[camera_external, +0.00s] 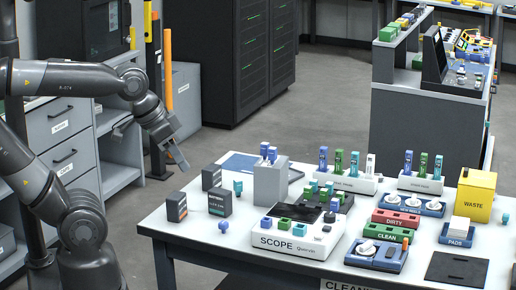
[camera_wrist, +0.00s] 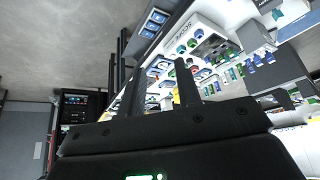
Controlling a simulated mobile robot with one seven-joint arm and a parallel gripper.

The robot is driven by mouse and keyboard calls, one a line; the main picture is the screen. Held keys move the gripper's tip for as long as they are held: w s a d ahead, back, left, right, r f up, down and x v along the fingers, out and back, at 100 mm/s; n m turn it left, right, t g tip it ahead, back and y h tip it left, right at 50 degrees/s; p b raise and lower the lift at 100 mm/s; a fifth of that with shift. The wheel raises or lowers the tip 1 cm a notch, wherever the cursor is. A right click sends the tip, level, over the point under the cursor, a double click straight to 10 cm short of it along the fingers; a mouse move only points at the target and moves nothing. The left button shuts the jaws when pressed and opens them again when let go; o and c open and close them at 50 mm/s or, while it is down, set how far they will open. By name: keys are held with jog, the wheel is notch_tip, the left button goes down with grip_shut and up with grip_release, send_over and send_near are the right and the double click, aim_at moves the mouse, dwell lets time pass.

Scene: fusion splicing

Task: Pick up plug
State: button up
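Several small plug-like pieces are in view, and I cannot tell which one the task means. A small blue piece (camera_external: 223,227) stands on the white table at its front left, and a small teal piece (camera_external: 238,187) stands behind it. Blue, green and white pieces stand upright in the white holders (camera_external: 343,184) at the back. My gripper (camera_external: 180,160) is in the air left of the table, apart from all of these. In the wrist view its two fingers (camera_wrist: 160,98) are spread with nothing between them.
The white table (camera_external: 190,235) carries a scope box (camera_external: 290,240), a grey block (camera_external: 270,184), dark boxes (camera_external: 220,202), red DIRTY and green CLEAN trays (camera_external: 388,233), and a yellow waste bin (camera_external: 476,194). Drawers (camera_external: 62,128) stand behind my arm. Open floor lies behind the table.

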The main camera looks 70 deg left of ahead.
jog(key=w+a+r+n+g, duration=0.1)
jog(key=w+a+r+n, duration=0.15)
jog(key=w, duration=0.45)
jog(key=w+a+r+n, duration=0.1)
jog(key=w+r+n, duration=0.1)
jog(key=w+n, duration=0.3)
jog(key=n+g+h, duration=0.1)
jog(key=n+g, duration=0.3)
jog(key=n, duration=1.6)
send_over(308, 187)
jog(key=a, duration=0.1)
notch_tip(308, 187, down, 22)
jog(key=shift+m, duration=0.25)
jog(key=f, duration=0.7)
jog(key=d+f, duration=0.1)
jog(key=f, duration=0.2)
jog(key=shift+f, duration=0.25)
jog(key=shift+c, duration=0.3)
grip_shut()
